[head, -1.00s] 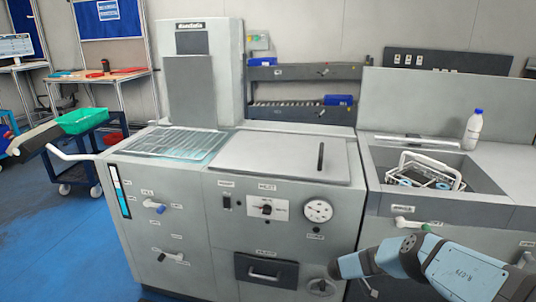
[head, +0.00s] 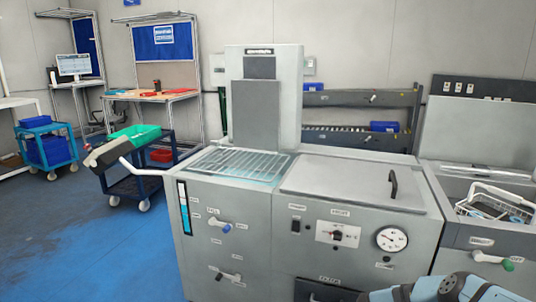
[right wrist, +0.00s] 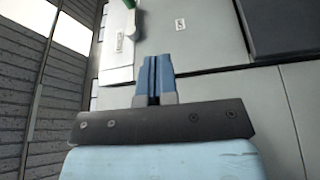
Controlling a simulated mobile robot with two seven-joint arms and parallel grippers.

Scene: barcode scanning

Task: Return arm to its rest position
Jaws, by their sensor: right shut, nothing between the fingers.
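My right arm (head: 450,289) shows at the bottom right of the head view, a light-blue link low in front of the grey machine; its gripper is out of the frame there. In the right wrist view my right gripper (right wrist: 154,75) has its two blue fingers together with nothing between them. It points at the grey cabinet panels (right wrist: 200,40) and holds nothing. My left gripper is in neither current view.
The grey machine (head: 315,225) fills the middle, with a wire-rack top (head: 240,165) and a lidded top. At right is a sink with a white wire basket (head: 495,203). A cart with a green bin (head: 135,138) stands left. Blue floor (head: 80,245) is open at left.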

